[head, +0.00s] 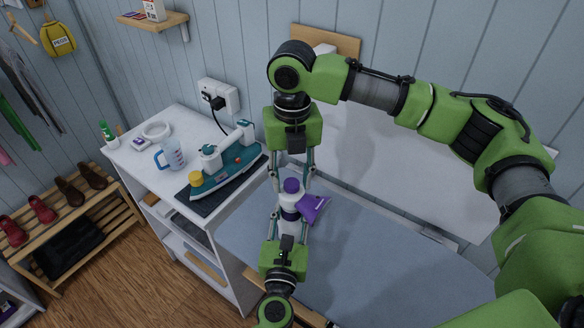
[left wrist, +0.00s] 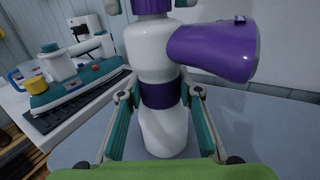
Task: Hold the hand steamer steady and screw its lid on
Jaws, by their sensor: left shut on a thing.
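The hand steamer (head: 289,201) is white with a purple band and a purple nozzle (head: 314,208) pointing right. It looks upright over the blue-grey ironing board. My left gripper (head: 290,224) is shut on its body from the front; the left wrist view shows a finger on each side of the white body (left wrist: 165,130). The purple lid (head: 291,185) sits at the top of the steamer's neck; how tightly it sits cannot be told. My right gripper (head: 294,176) points down from above, its fingers apart on either side of the lid, with gaps showing in the left wrist view.
The ironing board (head: 370,265) is otherwise clear. Left of it, a white counter (head: 150,185) bears a teal iron (head: 228,163) on a dark mat, a blue measuring jug (head: 172,156) and small items. A socket (head: 218,97) is on the wall behind.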

